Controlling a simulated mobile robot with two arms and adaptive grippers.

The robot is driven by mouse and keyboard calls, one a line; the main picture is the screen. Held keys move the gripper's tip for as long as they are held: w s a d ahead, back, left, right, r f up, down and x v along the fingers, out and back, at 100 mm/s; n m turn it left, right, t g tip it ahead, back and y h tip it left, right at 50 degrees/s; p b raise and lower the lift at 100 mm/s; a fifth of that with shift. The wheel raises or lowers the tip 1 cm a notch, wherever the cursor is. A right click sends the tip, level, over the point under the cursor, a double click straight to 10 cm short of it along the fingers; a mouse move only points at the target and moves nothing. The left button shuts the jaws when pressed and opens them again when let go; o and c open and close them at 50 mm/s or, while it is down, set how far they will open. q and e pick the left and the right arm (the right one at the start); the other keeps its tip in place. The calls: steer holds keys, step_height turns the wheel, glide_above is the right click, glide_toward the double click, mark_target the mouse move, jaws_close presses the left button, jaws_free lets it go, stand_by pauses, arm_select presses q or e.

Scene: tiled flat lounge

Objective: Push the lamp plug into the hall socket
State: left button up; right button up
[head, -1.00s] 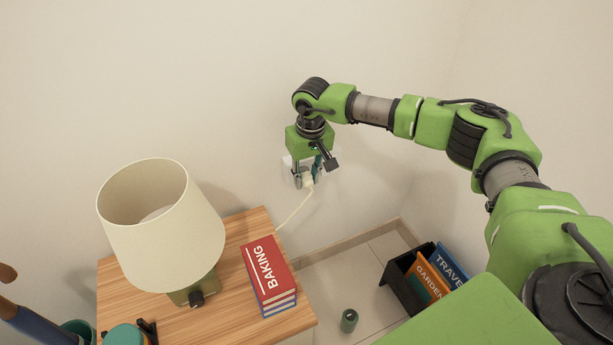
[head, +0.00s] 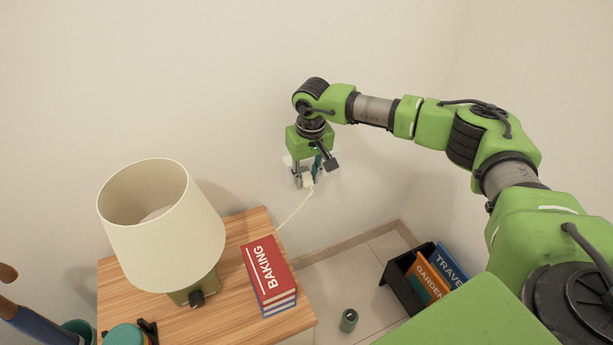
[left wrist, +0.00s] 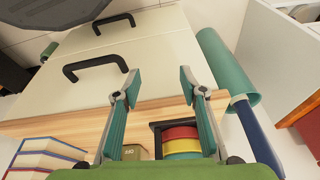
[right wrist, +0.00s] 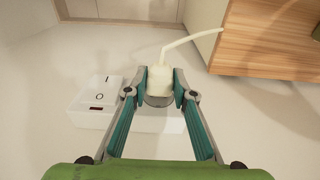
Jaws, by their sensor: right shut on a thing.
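The cream lamp plug (right wrist: 160,81) is between the fingertips of my right gripper (head: 309,180), which is shut on it. The hall socket (right wrist: 92,116) is a white box on the wall with a rocker switch and a dark red mark; my right fingers hide part of it. In the head view the socket (head: 288,166) shows behind the gripper. The plug is right by the socket; I cannot tell whether they touch. The plug's cord (head: 294,211) runs down to the wooden top. The lamp (head: 160,215) stands there upright. My left gripper (left wrist: 160,80) is open and empty.
Red and blue books (head: 266,270) lie stacked on the wooden top (head: 222,305). A black bin with books (head: 400,285) and a green can (head: 348,320) are on the floor. A teal cylinder (left wrist: 226,65) and a blue shaft are beside my left gripper.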

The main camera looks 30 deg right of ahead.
mark_target(307, 177)
arm_select(q)
steer(key=shift+s+f, duration=0.15)
steer(key=shift+s, duration=0.05)
arm_select(e)
steer(key=shift+w, duration=0.2)
steer(key=shift+w, duration=0.1)
steer(key=shift+w+b, duration=0.25)
steer(key=shift+b, duration=0.05)
steer(key=o, duration=1.2)
arm_select(q)
steer(key=shift+r, duration=0.75)
steer(key=shift+f, duration=0.15)
arm_select(e)
steer(key=r, duration=0.4)
steer(key=s+r, duration=0.1)
steer(key=r, duration=0.7)
steer(key=shift+s, duration=0.15)
